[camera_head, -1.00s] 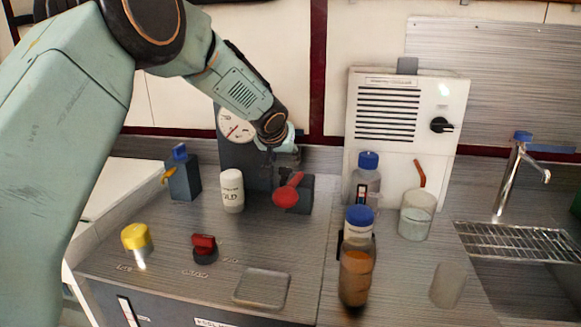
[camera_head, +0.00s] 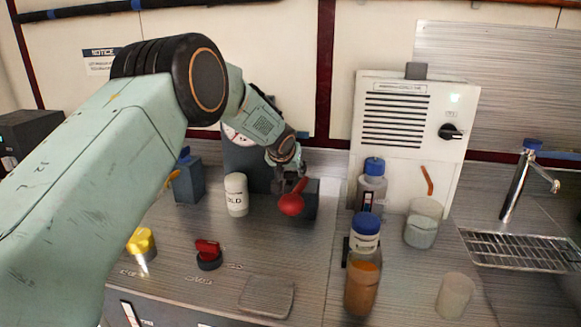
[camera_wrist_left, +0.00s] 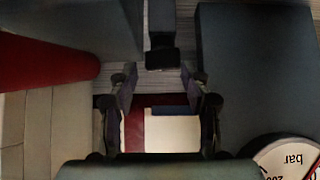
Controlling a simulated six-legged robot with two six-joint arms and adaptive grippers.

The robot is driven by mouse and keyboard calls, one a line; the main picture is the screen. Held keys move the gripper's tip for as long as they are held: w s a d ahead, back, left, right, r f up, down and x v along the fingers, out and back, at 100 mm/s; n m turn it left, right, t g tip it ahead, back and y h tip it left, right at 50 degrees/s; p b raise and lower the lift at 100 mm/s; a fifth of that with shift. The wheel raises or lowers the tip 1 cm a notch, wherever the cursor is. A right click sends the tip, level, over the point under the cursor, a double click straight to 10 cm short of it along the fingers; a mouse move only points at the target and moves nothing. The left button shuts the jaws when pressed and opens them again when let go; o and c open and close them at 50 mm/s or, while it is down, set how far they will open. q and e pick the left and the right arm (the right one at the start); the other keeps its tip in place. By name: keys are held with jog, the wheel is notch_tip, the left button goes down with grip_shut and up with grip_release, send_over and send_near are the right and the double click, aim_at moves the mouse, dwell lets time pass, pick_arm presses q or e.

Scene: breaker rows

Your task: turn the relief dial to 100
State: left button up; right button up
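A round pressure gauge (camera_head: 238,137) with a white face sits on a dark housing at the back, partly hidden by my left arm. In the left wrist view the gauge face (camera_wrist_left: 288,160) reads "bar" upside down. A red round-ended handle (camera_head: 291,204) stands out from a dark block (camera_head: 312,196). My left gripper (camera_head: 292,184) is at this block, just above the red handle. In the wrist view its two fingers (camera_wrist_left: 160,85) are apart with nothing between them, and a dark stub (camera_wrist_left: 162,50) lies just beyond. I see no readable 100 mark. My right gripper is out of view.
On the counter are a red knob (camera_head: 208,254), yellow knob (camera_head: 142,243), white bottle (camera_head: 236,195), blue-capped bottles (camera_head: 371,187) and an amber jar (camera_head: 362,287). A white panel (camera_head: 400,150) with a black knob (camera_head: 451,132) stands behind. A tap (camera_head: 518,185) and sink are right.

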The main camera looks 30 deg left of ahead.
pick_arm(q)
jog(key=shift+d, duration=0.1)
jog(key=shift+w+a+f, duration=0.7)
jog(key=shift+w+f, duration=0.05)
jog(key=shift+f, duration=0.2)
jog(key=shift+s+d+r, duration=0.45)
jog(key=shift+r, duration=0.2)
jog(key=c, duration=0.4)
jog(key=shift+w+a, duration=0.1)
jog(key=shift+a, duration=0.1)
jog(key=c, duration=0.3)
jog(key=shift+c, duration=0.6)
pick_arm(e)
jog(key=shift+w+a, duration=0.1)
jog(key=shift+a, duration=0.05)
pick_arm(q)
jog(key=b, duration=0.2)
jog(key=n+b, duration=0.1)
jog(key=b, duration=0.1)
jog(key=shift+w+d+f+y+b, duration=0.1)
jog(key=shift+w+d+y+b, duration=0.1)
jog(key=shift+y+b, duration=0.15)
jog(key=shift+r+n+b, duration=0.2)
jog(key=shift+n+b, duration=0.1)
jog(key=shift+b, duration=0.5)
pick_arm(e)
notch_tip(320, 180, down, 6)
pick_arm(q)
jog(key=shift+a, duration=0.1)
